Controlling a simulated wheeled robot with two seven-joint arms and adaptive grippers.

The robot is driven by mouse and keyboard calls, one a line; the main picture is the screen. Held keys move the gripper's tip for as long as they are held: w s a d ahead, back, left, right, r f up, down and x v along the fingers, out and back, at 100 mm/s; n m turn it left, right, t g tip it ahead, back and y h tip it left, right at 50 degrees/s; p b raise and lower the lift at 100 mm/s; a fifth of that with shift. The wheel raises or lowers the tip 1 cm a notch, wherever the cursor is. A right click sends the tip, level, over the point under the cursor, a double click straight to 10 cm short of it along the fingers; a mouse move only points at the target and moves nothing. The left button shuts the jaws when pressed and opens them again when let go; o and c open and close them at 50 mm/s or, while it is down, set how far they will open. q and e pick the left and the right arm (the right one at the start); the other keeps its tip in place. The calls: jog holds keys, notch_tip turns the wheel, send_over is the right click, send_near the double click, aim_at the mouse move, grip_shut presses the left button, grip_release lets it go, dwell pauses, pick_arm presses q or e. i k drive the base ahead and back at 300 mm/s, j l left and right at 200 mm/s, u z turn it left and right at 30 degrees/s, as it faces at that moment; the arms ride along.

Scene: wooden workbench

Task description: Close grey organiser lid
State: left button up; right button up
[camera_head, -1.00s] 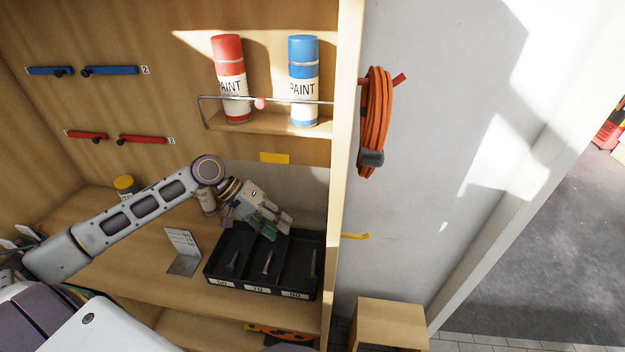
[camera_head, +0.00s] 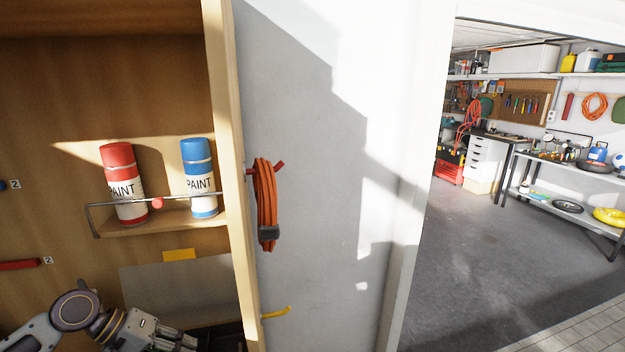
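The black organiser tray (camera_head: 228,338) shows only as a dark strip at the bottom edge of the head view; most of it is out of frame. A flat grey panel (camera_head: 185,288) stands upright behind it, under the paint shelf. It may be the raised lid, but I cannot tell for sure. My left gripper (camera_head: 172,342) is at the bottom edge, in front of the grey panel and left of the visible dark strip. Its fingertips are cut off or unclear, so its opening does not show. My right gripper is not in view.
A shelf above holds a red paint can (camera_head: 122,185) and a blue paint can (camera_head: 198,178) behind a wire rail. The wooden cabinet side (camera_head: 228,150) stands right of the tray. An orange cable (camera_head: 266,205) and a yellow hook (camera_head: 277,312) are on its outer side.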

aim_at(185, 254)
jog(key=k, duration=1.3)
